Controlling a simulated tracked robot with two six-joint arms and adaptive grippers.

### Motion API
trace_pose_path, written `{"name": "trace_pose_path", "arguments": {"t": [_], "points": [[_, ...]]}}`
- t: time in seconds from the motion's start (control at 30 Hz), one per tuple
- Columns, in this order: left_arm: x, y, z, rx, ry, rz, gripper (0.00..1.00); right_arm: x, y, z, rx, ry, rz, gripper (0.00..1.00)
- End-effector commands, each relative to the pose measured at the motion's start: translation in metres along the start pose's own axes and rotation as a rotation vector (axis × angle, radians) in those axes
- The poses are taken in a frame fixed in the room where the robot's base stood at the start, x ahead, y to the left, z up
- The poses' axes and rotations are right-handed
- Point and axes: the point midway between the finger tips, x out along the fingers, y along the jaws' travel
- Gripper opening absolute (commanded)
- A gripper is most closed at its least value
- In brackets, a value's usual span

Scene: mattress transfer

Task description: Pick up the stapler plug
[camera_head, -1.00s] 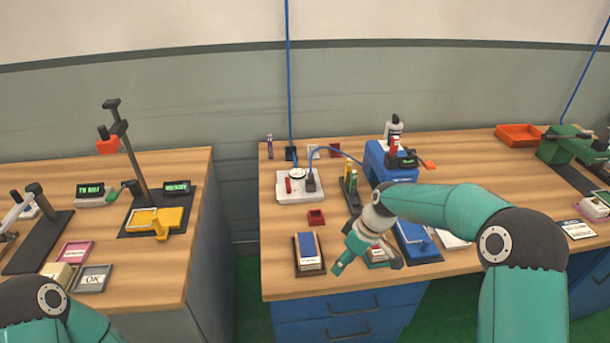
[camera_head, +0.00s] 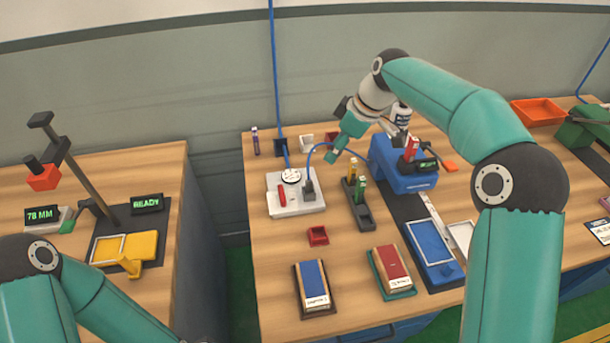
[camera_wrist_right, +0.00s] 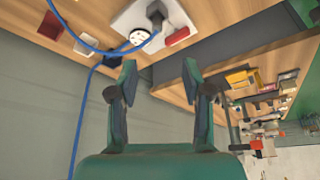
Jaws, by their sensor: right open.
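The stapler plug (camera_head: 309,189) is a dark grey plug with a blue cable. It stands on the right part of the white socket board (camera_head: 284,207), beside a round white socket and a red switch. In the right wrist view the plug (camera_wrist_right: 156,13) is at the top, beyond the fingers. My right gripper (camera_head: 336,154) is above and behind the board, apart from the plug. In the wrist view my right gripper (camera_wrist_right: 160,75) is open, with nothing between its fingers. My left arm shows at the lower left, but its gripper is out of view.
A blue stapler machine (camera_head: 405,168) stands right of the plug, with a dark holder (camera_head: 363,217) between them. A red tray (camera_head: 318,236), a blue-topped stack (camera_head: 313,284) and a red-topped stack (camera_head: 391,268) lie in front. The blue cable (camera_head: 272,80) hangs vertically behind.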

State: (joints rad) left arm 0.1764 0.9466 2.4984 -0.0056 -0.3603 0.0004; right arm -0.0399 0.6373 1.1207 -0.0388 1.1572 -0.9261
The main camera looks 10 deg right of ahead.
Motion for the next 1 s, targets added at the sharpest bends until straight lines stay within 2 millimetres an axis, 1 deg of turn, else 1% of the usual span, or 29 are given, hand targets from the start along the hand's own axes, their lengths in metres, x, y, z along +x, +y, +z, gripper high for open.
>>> {"name": "trace_pose_path", "arguments": {"t": [0.07,0.17,0.5,0.6,0.7,0.83,0.97,1.0], "points": [[-0.001,0.0,0.001,0.0,-0.001,0.0,0.47,0.004,-0.001,-0.002,-0.006,-0.001,-0.002,0.49],[-0.002,0.001,0.001,0.0,-0.002,0.0,0.47,0.017,-0.001,-0.003,-0.008,-0.002,-0.005,0.49],[-0.01,0.004,0.001,0.0,-0.001,0.0,0.47,0.087,-0.001,-0.003,-0.006,-0.003,-0.006,0.49],[-0.013,0.004,0.0,0.0,-0.001,0.0,0.47,0.102,0.0,-0.003,-0.005,-0.002,-0.004,0.49],[-0.014,0.005,0.0,0.0,-0.001,0.0,0.47,0.111,0.001,-0.002,-0.004,-0.001,-0.002,0.49],[-0.015,0.005,0.0,0.0,-0.001,0.0,0.47,0.117,0.001,-0.002,-0.003,0.0,-0.001,0.49],[-0.023,0.008,0.0,0.0,-0.001,0.0,0.47,0.128,0.002,-0.003,-0.002,-0.002,-0.003,0.49],[-0.027,0.01,0.0,0.0,-0.001,0.0,0.47,0.134,0.003,-0.004,-0.002,-0.003,-0.004,0.49]]}}
